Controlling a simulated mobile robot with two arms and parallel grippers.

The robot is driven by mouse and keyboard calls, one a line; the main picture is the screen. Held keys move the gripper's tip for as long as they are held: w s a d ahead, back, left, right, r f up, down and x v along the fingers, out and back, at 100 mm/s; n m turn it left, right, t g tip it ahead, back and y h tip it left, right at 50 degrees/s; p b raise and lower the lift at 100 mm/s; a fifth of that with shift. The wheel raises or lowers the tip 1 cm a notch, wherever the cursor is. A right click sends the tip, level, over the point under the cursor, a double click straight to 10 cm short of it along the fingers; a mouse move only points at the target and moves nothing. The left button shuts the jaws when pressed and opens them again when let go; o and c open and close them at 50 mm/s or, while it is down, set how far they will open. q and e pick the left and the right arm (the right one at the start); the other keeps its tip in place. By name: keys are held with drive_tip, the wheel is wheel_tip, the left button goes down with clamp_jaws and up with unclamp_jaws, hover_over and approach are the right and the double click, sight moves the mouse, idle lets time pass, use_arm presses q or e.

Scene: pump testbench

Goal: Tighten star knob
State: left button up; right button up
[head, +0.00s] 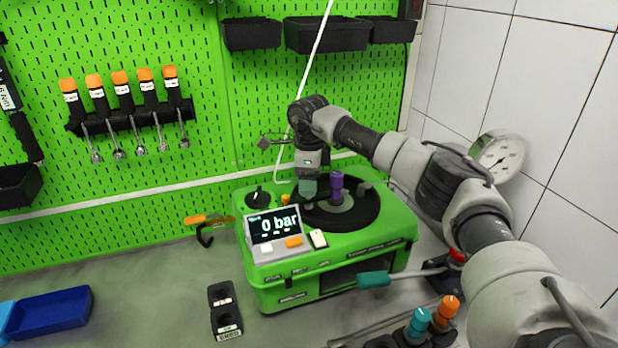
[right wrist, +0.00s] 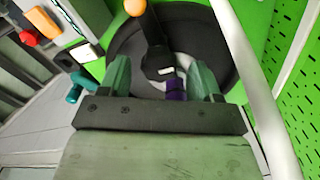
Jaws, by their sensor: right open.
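The green pump testbench unit (head: 330,262) stands on the bench with a round black disc (head: 362,212) on top. A purple upright part (head: 336,188) stands near the disc's middle; I cannot tell for sure whether it is the star knob. A black knob (head: 258,196) sits at the unit's top left. My right gripper (head: 308,190) points down over the disc, just left of the purple part. In the right wrist view its fingers (right wrist: 163,75) are apart, with the purple part (right wrist: 176,88) and a black orange-tipped lever (right wrist: 150,32) showing between them. My left gripper is out of view.
A display (head: 275,226) reading 0 bar is on the unit's front left. Orange-handled tools (head: 120,85) hang on the green pegboard. A black holder (head: 224,308) and a blue tray (head: 50,312) lie on the bench. A white cable (head: 312,75) hangs behind my arm.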

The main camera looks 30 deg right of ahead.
drive_tip(key=shift+s+f, duration=0.15)
drive_tip(key=shift+f, duration=0.15)
drive_tip(key=shift+c, duration=0.5)
drive_tip(key=c, duration=0.8)
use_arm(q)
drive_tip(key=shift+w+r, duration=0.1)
